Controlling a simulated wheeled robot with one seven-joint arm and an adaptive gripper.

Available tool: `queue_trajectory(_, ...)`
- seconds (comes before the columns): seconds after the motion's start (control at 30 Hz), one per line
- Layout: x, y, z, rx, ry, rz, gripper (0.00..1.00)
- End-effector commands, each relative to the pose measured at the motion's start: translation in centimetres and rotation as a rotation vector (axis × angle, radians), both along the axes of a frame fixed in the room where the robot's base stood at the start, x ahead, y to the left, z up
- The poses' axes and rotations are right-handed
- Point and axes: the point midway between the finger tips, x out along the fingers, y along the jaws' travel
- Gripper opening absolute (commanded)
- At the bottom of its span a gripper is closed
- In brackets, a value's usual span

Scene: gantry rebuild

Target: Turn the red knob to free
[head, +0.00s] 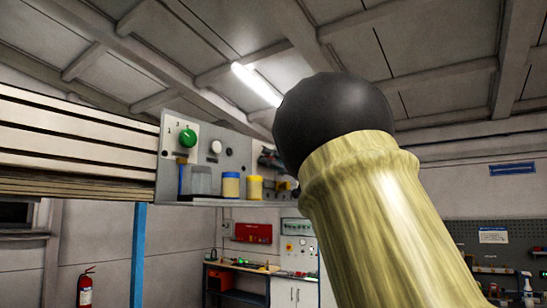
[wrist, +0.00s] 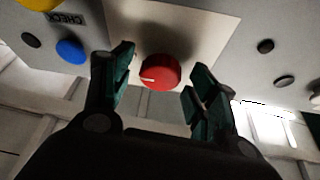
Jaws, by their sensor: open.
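The red knob (wrist: 160,72) shows in the wrist view, on a pale plate (wrist: 185,25) of a grey panel. It is round, with a white pointer mark toward its lower left. My gripper (wrist: 163,90) is open, with one dark green finger to the left of the knob and one to the right. Gaps show between the fingers and the knob in the picture; I cannot tell how far off they are in depth. In the head view the red knob and my gripper do not show.
In the wrist view a blue button (wrist: 71,51) and a CHECK label (wrist: 67,19) are left of the knob. Black buttons (wrist: 265,46) are to its right. In the head view a panel carries a green knob (head: 187,138), with a blue-lidded jar (head: 231,186) and a yellow jar (head: 255,188) below.

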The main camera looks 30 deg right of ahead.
Motion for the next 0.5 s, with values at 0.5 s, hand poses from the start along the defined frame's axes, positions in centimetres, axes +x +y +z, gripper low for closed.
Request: queue_trajectory(0.5,0.12,0.03,0.04,0.0,0.0,0.0,0.22)
